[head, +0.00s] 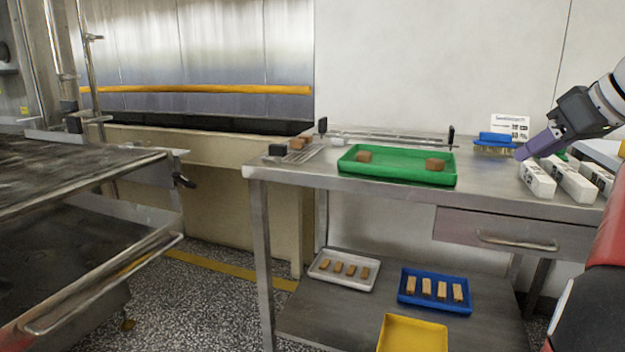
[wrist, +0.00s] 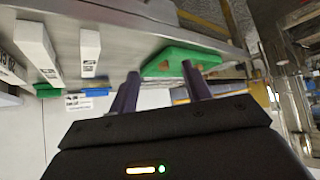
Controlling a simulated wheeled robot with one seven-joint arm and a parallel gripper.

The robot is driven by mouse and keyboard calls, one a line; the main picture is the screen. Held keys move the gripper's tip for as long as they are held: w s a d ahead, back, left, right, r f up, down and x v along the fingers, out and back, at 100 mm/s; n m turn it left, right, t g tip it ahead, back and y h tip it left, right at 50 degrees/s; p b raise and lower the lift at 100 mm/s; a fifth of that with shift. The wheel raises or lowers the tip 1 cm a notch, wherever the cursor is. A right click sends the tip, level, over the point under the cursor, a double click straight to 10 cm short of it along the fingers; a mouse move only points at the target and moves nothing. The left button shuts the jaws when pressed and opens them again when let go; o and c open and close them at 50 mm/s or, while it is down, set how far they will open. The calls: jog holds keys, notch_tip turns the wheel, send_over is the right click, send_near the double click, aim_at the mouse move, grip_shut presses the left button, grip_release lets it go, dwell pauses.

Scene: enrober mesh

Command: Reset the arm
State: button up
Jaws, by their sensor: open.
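My gripper (head: 525,151) hangs above the right part of the steel table (head: 480,199) in the head view, its purple fingers pointing down and to the left. In the wrist view my gripper (wrist: 162,82) shows two purple fingers spread apart with nothing between them. The green tray (head: 400,176) lies on the table to the left of the gripper and holds two brown pieces (head: 435,164). White boxes (head: 537,179) lie below and right of the fingers. I cannot tell from the head view how close the fingers are to the nearest box.
A blue brush (head: 495,140) and a small sign (head: 510,125) stand near the wall. The lower shelf holds a white tray (head: 343,283), a blue tray (head: 435,305) and a yellow tray (head: 413,335). A dark mesh conveyor (head: 70,170) is at left.

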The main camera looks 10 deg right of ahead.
jog(key=w+a+f+m+g, duration=0.1)
jog(key=a+f, duration=0.4)
jog(key=a, duration=0.4)
jog(key=w+a+f+m+g, duration=0.1)
jog(key=a+f, duration=0.4)
jog(key=a, duration=0.4)
jog(key=s+a+f, duration=0.4)
jog(key=f, duration=0.3)
jog(key=s+a+f+h, duration=0.1)
jog(key=s+a+f, duration=0.3)
jog(key=f, duration=0.3)
jog(key=s+a+f+g, duration=0.1)
jog(key=s+a+f, duration=0.3)
jog(key=s+f, duration=0.1)
jog(key=shift+s+a+f+h, duration=0.35)
jog(key=shift+f+h, duration=0.05)
jog(key=shift+f, duration=0.5)
